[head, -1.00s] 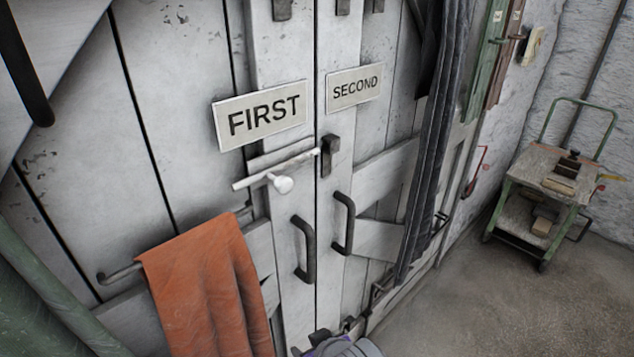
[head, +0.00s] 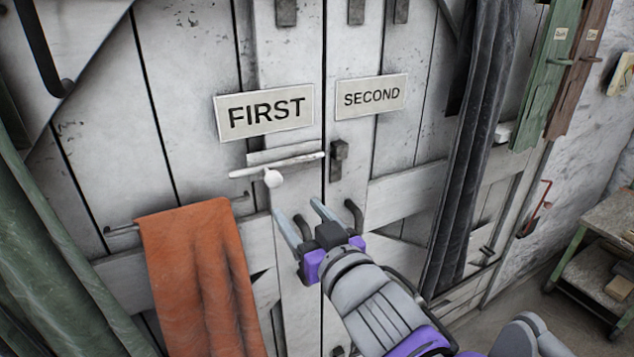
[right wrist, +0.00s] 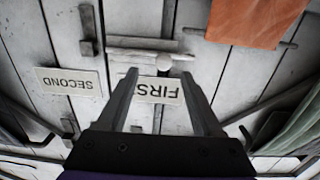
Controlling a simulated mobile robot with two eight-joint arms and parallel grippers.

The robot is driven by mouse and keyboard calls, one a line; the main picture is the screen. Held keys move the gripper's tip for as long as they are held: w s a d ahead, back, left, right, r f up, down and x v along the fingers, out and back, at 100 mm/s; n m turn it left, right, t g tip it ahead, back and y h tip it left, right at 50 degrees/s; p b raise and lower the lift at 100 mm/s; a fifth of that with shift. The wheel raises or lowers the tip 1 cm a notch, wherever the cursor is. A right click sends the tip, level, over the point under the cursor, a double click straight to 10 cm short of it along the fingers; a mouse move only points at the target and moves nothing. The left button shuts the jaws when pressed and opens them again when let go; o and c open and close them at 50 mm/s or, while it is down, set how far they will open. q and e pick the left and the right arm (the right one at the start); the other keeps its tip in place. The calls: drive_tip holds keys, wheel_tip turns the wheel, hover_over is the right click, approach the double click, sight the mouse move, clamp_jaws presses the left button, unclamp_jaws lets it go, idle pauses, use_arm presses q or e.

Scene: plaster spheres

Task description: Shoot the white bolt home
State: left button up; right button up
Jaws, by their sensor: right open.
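The white bolt (head: 290,163) is a thin rod lying across the left door leaf under the FIRST sign, with a round white knob (head: 273,178) hanging below it. Its right end stops near the gap between the leaves, short of the dark keeper (head: 338,160) on the right leaf. My right gripper (head: 297,207) is open and empty, below and right of the knob, fingers pointing up toward the door. In the right wrist view, upside down, the knob (right wrist: 163,62) shows between and beyond the fingertips (right wrist: 158,75), apparently untouched. My left gripper is not in view.
The FIRST sign (head: 265,111) and SECOND sign (head: 371,96) are above. An orange cloth (head: 200,275) hangs at lower left on a rail. A dark curtain (head: 478,150) hangs at right, and a trolley (head: 605,250) stands far right. A dark pull handle is partly behind my gripper.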

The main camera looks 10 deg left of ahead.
sight(276, 181)
drive_tip(key=x, duration=0.3)
drive_tip(key=r+p+x, duration=0.1)
drive_tip(key=x, duration=0.6)
drive_tip(key=shift+w+a+r, duration=0.15)
drive_tip(key=shift+a+r, duration=0.1)
drive_tip(key=shift+a, duration=0.3)
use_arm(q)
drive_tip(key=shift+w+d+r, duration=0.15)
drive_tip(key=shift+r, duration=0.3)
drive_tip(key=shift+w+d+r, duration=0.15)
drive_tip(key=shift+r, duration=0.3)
use_arm(e)
clamp_jaws()
